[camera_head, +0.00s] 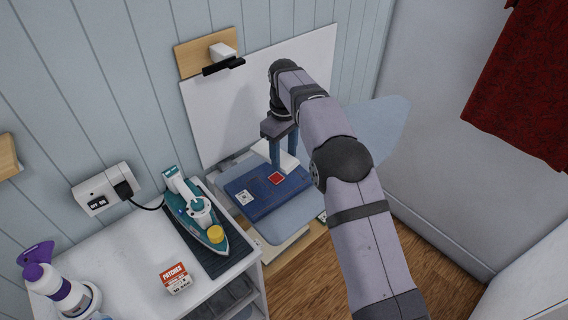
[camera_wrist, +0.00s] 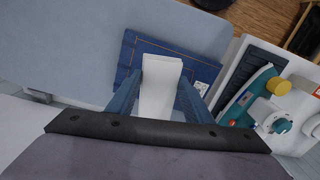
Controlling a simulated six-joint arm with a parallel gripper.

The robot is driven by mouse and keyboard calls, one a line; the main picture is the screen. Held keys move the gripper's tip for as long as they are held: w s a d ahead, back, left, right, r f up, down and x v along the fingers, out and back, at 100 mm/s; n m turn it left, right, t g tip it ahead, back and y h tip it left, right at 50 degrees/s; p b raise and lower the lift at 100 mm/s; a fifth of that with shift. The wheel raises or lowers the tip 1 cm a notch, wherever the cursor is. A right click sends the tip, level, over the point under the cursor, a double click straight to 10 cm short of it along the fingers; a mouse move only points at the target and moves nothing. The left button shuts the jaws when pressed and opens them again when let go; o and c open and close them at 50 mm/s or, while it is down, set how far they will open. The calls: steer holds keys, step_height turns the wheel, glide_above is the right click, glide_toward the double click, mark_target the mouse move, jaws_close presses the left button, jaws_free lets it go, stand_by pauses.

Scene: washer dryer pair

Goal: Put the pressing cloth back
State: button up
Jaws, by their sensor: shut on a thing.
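My gripper (camera_head: 283,160) is over the ironing board and shut on a white, flat-sided piece that looks like the folded pressing cloth (camera_wrist: 161,97). It stands between the two blue fingers, also visible in the wrist view (camera_wrist: 161,82). A dark blue denim piece (camera_head: 252,197) with a red patch (camera_head: 276,178) and a white printed label lies on the pale blue ironing board (camera_head: 375,125). It also shows in the wrist view (camera_wrist: 125,75) below the cloth. I cannot tell whether the white piece touches the denim.
A teal iron (camera_head: 195,210) rests on a dark ribbed mat on the white cabinet (camera_head: 135,245), left of the board. A patches box (camera_head: 175,278) and a purple-topped spray bottle (camera_head: 60,290) stand there too. A wooden wall plate (camera_head: 190,60) has a black clip. A red cloth hangs at right.

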steer(key=shift+r, duration=0.15)
steer(key=shift+s+a, duration=0.2)
steer(key=shift+a, duration=0.3)
steer(key=s+a+r+n, duration=0.1)
steer(key=s+a+n, duration=0.1)
steer(key=s+a, duration=0.3)
steer(key=s+a+r+n, duration=0.1)
steer(key=s+a+n, duration=0.2)
steer(key=a, duration=0.6)
steer(key=s+a+r+n+b, duration=0.1)
steer(key=s+a+n, duration=0.1)
steer(key=s+a, duration=0.5)
steer(key=shift+s+a+r, duration=0.25)
steer(key=shift+s+r, duration=0.1)
steer(key=shift+s, duration=0.25)
steer(key=s+a+f+n, duration=0.1)
steer(key=s+a, duration=0.5)
steer(key=s, duration=0.2)
steer(key=b, duration=0.1)
glide_above(149, 284)
steer(key=shift+m, duration=0.3)
step_height(149, 284, down, 5)
steer(key=shift+f+p, duration=1.55)
steer(key=shift+f, duration=3.4)
